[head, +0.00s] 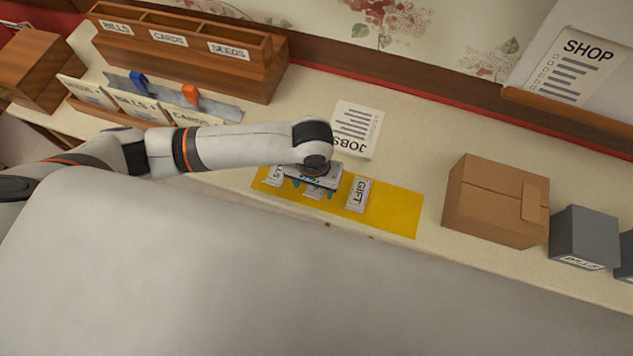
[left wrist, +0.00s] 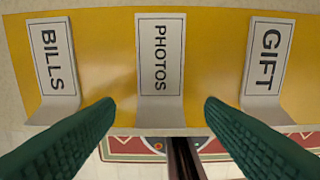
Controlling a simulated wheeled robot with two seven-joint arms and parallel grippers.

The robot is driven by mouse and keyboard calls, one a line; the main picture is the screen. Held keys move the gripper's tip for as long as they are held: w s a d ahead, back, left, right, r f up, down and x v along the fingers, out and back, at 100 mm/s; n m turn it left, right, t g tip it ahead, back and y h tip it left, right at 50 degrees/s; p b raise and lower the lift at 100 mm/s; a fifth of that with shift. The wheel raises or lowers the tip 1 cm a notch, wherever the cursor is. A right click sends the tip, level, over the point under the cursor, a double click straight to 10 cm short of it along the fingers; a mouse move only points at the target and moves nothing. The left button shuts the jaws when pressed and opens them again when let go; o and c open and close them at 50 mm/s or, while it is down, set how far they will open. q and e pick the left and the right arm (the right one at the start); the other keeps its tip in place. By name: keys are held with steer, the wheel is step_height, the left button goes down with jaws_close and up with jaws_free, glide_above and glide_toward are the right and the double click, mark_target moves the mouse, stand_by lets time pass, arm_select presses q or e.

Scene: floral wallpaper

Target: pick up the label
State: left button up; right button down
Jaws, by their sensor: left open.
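Three white labels lie in a row on a yellow mat (head: 400,212). They read BILLS (left wrist: 53,62), PHOTOS (left wrist: 160,60) and GIFT (left wrist: 268,58) in the left wrist view. In the head view the GIFT label (head: 358,193) shows clearly, while my left gripper (head: 312,189) partly covers the other two. Each label has a bent lower tab. My left gripper is open and empty above the mat, pointing down. In the left wrist view its green fingers (left wrist: 159,105) stand either side of the PHOTOS label, with gaps. My right gripper is out of view.
A JOBS sheet (head: 357,130) lies behind the mat. A cardboard box (head: 495,205) and a grey box (head: 580,236) stand to the right.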

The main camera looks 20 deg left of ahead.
arm_select(q)
steer(key=shift+f, duration=0.95)
steer(key=shift+c, duration=0.4)
steer(key=c, duration=1)
steer(key=shift+o, duration=0.2)
